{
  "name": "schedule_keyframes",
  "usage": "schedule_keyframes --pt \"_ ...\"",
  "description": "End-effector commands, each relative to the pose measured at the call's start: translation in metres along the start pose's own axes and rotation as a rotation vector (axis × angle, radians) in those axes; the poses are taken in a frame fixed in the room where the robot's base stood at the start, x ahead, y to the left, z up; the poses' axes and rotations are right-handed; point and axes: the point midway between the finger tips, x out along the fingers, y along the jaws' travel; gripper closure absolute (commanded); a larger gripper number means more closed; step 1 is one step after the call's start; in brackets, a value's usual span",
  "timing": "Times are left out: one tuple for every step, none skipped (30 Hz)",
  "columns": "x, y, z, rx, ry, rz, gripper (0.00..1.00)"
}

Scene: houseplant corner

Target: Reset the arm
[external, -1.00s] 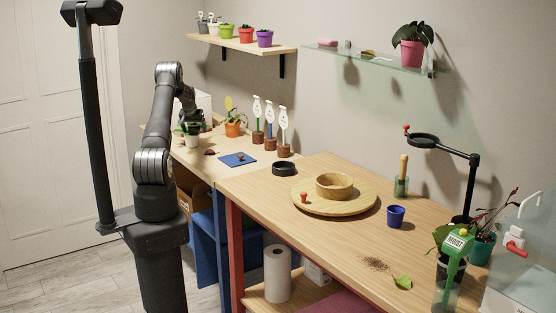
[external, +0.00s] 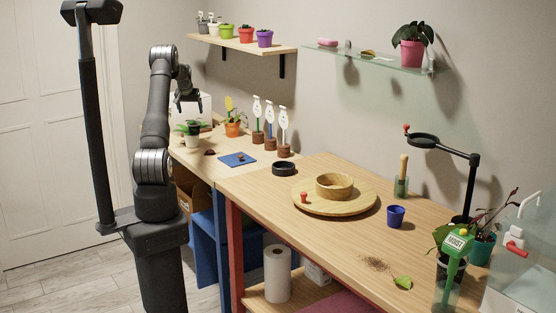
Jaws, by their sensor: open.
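My gripper (external: 188,103) is at the upper left of the external view, raised above the far table and pointing down. Its jaws are open and I see nothing between them.
The near table (external: 330,250) holds a round wooden turntable (external: 355,206), a blue cup (external: 396,217), spilled soil and a leaf. The far table has a blue mat (external: 240,163) and tall plant markers (external: 283,130). A wall shelf (external: 240,44) with several pots hangs behind.

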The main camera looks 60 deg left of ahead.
Motion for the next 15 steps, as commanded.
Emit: schedule_keyframes --pt "-0.0038 -0.0001 0.0001 0.000 0.000 0.000 0.16" --pt "-0.0054 -0.0001 0.0000 0.000 0.000 0.000 0.16" --pt "-0.0069 -0.0001 0.0001 0.000 0.000 0.000 0.16" --pt "-0.0075 0.0000 0.0001 0.000 0.000 0.000 0.16" --pt "-0.0079 0.0000 0.0001 0.000 0.000 0.000 0.16" --pt "-0.0081 0.0000 0.0001 0.000 0.000 0.000 0.16" --pt "-0.0080 0.0000 0.0002 0.000 0.000 0.000 0.16" --pt "-0.0080 0.0000 0.0002 0.000 -0.001 0.000 0.16" --pt "-0.0078 0.0000 0.0002 0.000 0.000 0.000 0.16" --pt "-0.0078 0.0000 0.0001 0.000 0.000 0.000 0.16" --pt "-0.0078 0.0000 0.0001 0.000 0.000 0.000 0.16" --pt "-0.0077 0.0001 0.0001 0.000 0.000 0.000 0.16" --pt "-0.0074 0.0001 0.0001 0.000 0.000 0.000 0.16" --pt "-0.0068 0.0001 0.0002 0.000 -0.001 0.000 0.16" --pt "-0.0053 0.0001 0.0002 0.000 -0.001 0.000 0.16"
